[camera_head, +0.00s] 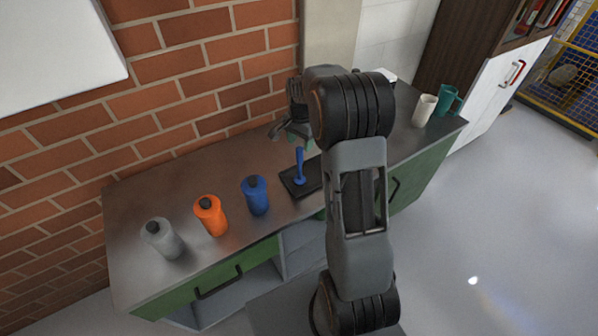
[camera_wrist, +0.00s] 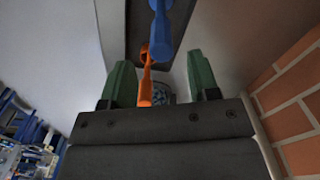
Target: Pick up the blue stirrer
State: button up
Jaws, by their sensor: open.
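The blue stirrer (camera_head: 299,163) stands upright on a black tray (camera_head: 288,182) on the counter. In the wrist view the blue stirrer (camera_wrist: 161,32) shows at the top centre, beyond the fingertips. An orange stirrer-like piece (camera_wrist: 146,78) shows between the two green fingers in that view; I cannot tell whether it is near the fingers or farther off. My gripper (camera_head: 292,134) is above and behind the blue stirrer in the head view, apart from it. The fingers of my gripper (camera_wrist: 160,80) are spread, with nothing clamped.
A grey bottle (camera_head: 162,240), an orange bottle (camera_head: 211,217) and a blue bottle (camera_head: 256,196) stand left of the tray. A white cup (camera_head: 424,111) and a teal mug (camera_head: 447,101) stand at the right end. A brick wall (camera_head: 200,90) backs the counter.

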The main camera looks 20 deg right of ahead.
aim_at(300, 148)
jog(key=shift+a+f+p, duration=0.1)
jog(key=shift+f+p, duration=0.7)
jog(key=shift+f, duration=2.1)
jog(key=shift+c, duration=0.4)
jog(key=c, duration=0.9)
jog(key=shift+o, duration=0.2)
jog(key=shift+r, duration=0.1)
